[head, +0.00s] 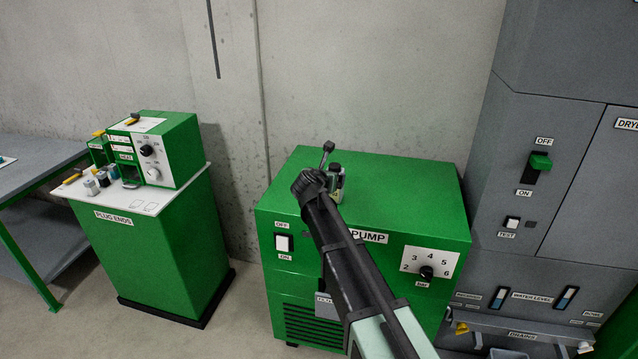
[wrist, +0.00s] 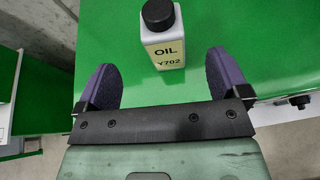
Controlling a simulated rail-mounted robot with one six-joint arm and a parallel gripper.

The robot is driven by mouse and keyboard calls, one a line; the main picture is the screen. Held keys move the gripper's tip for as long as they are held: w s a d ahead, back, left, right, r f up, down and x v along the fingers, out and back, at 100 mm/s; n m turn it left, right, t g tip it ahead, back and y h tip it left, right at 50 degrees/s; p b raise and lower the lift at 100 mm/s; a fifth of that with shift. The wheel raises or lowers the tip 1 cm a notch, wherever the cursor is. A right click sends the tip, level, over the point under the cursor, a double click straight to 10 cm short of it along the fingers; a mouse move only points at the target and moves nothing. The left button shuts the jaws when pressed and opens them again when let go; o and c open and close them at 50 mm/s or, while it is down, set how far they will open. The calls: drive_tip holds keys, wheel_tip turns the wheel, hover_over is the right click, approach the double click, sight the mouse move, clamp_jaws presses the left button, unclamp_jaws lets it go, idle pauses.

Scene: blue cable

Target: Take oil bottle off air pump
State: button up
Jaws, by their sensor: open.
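The oil bottle (wrist: 164,38) is a small pale container with a black cap and a label reading OIL Y702. It stands upright on the green top of the air pump (head: 420,188). In the head view the bottle (head: 336,180) is partly hidden behind my arm. My gripper (wrist: 165,78) is open and empty in the wrist view. Its two purple finger pads are to the left and right, and the bottle stands just beyond them, in line with the gap. The head view shows my arm reaching over the pump's front edge, with the fingers hard to make out.
A green cabinet marked PLUG ENDS (head: 160,240) with a small green machine on top stands left of the pump. A tall grey dryer (head: 540,120) stands close on its right. A concrete wall is behind. A black knob (head: 426,273) sticks out of the pump's front.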

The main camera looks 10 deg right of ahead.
drive_tip(key=b+x, duration=0.1)
drive_tip(key=x, duration=0.2)
drive_tip(key=b+x, duration=0.2)
drive_tip(key=x, duration=0.2)
drive_tip(key=f+b+x, duration=0.1)
drive_tip(key=x, duration=0.3)
drive_tip(key=shift+s+b, duration=0.2)
drive_tip(key=shift+b, duration=0.15)
drive_tip(key=shift+r, duration=0.2)
drive_tip(key=shift+c, duration=0.4)
drive_tip(key=c, duration=1.2)
drive_tip(key=shift+o, duration=0.2)
drive_tip(key=shift+r, duration=0.1)
